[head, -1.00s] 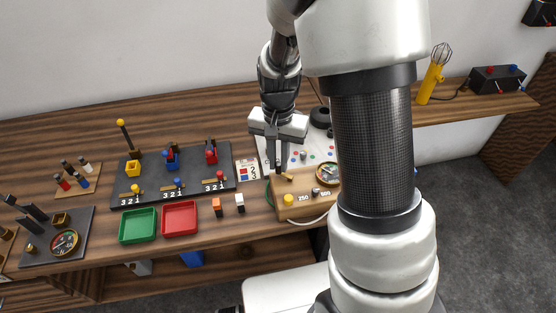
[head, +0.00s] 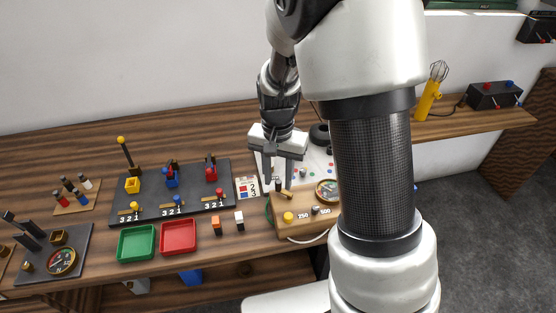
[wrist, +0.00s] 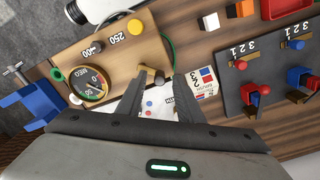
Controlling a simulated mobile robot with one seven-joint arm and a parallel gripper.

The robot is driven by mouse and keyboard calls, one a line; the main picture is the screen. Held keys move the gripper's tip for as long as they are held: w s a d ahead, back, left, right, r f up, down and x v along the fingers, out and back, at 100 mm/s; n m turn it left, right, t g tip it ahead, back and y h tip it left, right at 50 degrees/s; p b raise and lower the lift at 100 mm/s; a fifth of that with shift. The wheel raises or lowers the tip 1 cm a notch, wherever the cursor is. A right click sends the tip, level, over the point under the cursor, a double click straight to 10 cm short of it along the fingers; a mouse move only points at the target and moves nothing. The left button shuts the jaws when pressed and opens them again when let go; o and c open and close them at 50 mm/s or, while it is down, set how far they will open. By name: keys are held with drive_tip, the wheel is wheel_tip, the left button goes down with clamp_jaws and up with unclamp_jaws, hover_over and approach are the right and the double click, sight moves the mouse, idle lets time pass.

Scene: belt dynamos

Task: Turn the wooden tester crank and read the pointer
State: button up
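The wooden tester (head: 296,227) stands near the front edge of the bench, with a yellow button, 250 and 500 labels and a round dial (head: 327,191). The dial also shows in the wrist view (wrist: 89,84); its pointer reading is too small to tell. The tester's crank (head: 285,193) is a short brass bar with a dark knob on the left of its top. My gripper (head: 278,187) points down over the crank with its fingers apart. In the wrist view the crank's knob (wrist: 159,74) shows between the two fingertips, and I cannot tell if they touch it.
A black board (head: 200,205) with coloured levers lies to the left, with a green tray (head: 121,245) and a red tray (head: 164,237) before it. Orange and white blocks stand between trays and tester.

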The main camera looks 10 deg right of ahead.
sight(278, 181)
wheel_tip(278, 181, up, 17)
drive_tip(key=shift+p, duration=0.4)
idle(0.6)
